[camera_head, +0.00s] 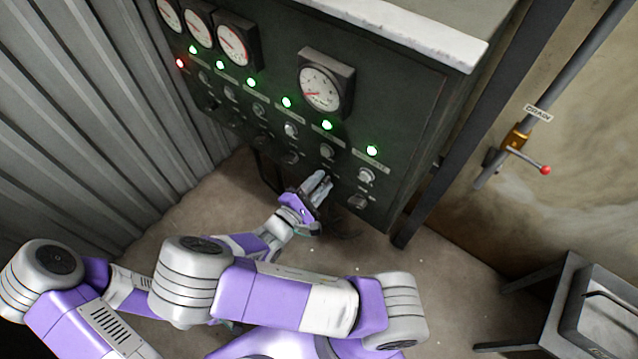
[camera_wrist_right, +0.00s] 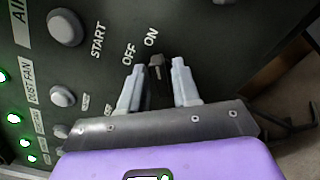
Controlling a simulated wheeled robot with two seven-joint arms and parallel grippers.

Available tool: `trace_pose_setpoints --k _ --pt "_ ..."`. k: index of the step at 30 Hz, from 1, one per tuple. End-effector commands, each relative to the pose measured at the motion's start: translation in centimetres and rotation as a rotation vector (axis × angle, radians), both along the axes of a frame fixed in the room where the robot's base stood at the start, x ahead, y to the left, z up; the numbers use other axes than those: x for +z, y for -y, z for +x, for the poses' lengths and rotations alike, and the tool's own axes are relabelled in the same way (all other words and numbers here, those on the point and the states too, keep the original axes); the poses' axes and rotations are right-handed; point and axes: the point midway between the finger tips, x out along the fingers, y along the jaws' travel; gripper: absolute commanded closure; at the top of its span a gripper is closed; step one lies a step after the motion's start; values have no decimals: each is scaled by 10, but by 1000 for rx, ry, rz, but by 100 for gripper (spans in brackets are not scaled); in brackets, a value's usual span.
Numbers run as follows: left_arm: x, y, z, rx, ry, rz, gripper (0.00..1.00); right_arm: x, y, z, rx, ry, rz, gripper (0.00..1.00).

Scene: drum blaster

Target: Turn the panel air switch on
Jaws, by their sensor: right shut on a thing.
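The dark control panel (camera_head: 400,120) fills the upper middle of the head view. My right gripper (camera_head: 318,182) is at its lower edge with its grey fingers pointing at the panel. In the right wrist view my right gripper (camera_wrist_right: 158,72) has one finger on each side of a small dark switch knob (camera_wrist_right: 156,60) and is shut on it. The words OFF and ON are printed beside this knob; ON is just above it in that view. In the head view the knob is hidden by the fingers. My left gripper is not in view.
Gauges (camera_head: 320,88) and lit green lamps (camera_head: 372,150) sit above rows of knobs. A START button (camera_wrist_right: 65,28) is to the left of the switch in the wrist view. A drain pipe (camera_head: 555,90) with a red-tipped valve handle is on the right wall. A dark stand (camera_head: 565,310) is at lower right.

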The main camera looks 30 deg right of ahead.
Motion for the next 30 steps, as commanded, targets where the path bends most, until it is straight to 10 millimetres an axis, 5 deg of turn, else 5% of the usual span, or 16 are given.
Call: trace_pose_setpoints --k 26,27,30 --pt "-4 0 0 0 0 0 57 -2 -1 0 1 144 64 99" --pt "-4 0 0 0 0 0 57 -2 -1 0 1 144 64 64" --pt "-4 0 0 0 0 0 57 -2 0 0 1 144 63 60"
